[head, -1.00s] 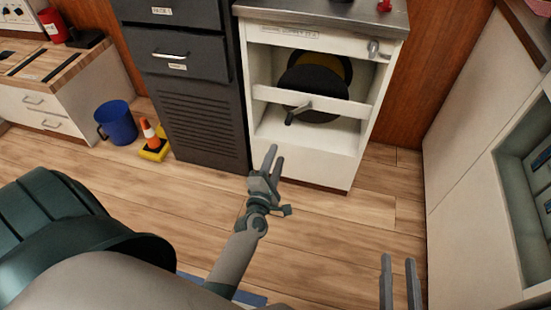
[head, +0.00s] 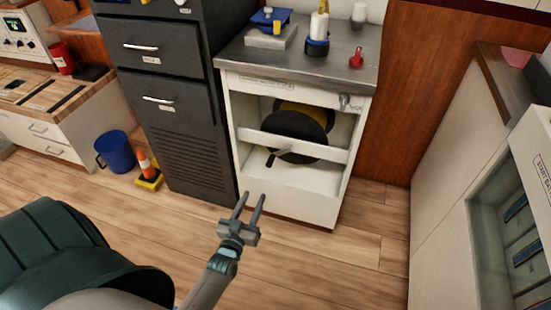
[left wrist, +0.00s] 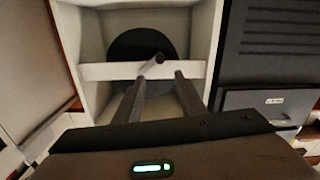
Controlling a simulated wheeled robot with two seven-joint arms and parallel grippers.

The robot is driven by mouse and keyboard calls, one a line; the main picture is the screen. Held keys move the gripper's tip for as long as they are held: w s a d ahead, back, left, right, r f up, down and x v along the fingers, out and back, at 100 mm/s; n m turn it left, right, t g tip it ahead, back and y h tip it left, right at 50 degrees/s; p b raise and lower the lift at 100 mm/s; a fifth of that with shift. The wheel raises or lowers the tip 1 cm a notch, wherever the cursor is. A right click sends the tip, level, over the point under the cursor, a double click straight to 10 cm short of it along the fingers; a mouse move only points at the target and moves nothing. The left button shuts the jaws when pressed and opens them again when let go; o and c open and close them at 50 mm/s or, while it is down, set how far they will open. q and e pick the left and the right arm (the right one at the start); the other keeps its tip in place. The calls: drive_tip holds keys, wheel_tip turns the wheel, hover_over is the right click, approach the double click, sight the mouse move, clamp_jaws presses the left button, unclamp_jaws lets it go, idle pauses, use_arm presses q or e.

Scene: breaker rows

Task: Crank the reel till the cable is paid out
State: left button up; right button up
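The reel (head: 298,135) is a black disc with a yellow part behind it, inside an open white cabinet (head: 318,207). Its crank handle (head: 278,156) sticks out in front of the cabinet's white crossbar (head: 300,150). My left gripper (head: 252,200) is open and empty, in front of and below the crank, apart from it. In the left wrist view the crank handle (left wrist: 152,63) shows just beyond and between the two fingers (left wrist: 155,90), in front of the dark reel (left wrist: 140,45). No cable can be made out. My right gripper is not in view.
A dark drawer cabinet (head: 185,125) stands left of the white one. A blue bucket (head: 115,150) and a small cone (head: 147,165) are on the floor further left. The metal countertop (head: 290,70) holds several items. The floor in front is clear.

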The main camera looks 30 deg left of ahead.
sight(268, 166)
use_arm(q)
drive_tip(key=shift+m, duration=0.4)
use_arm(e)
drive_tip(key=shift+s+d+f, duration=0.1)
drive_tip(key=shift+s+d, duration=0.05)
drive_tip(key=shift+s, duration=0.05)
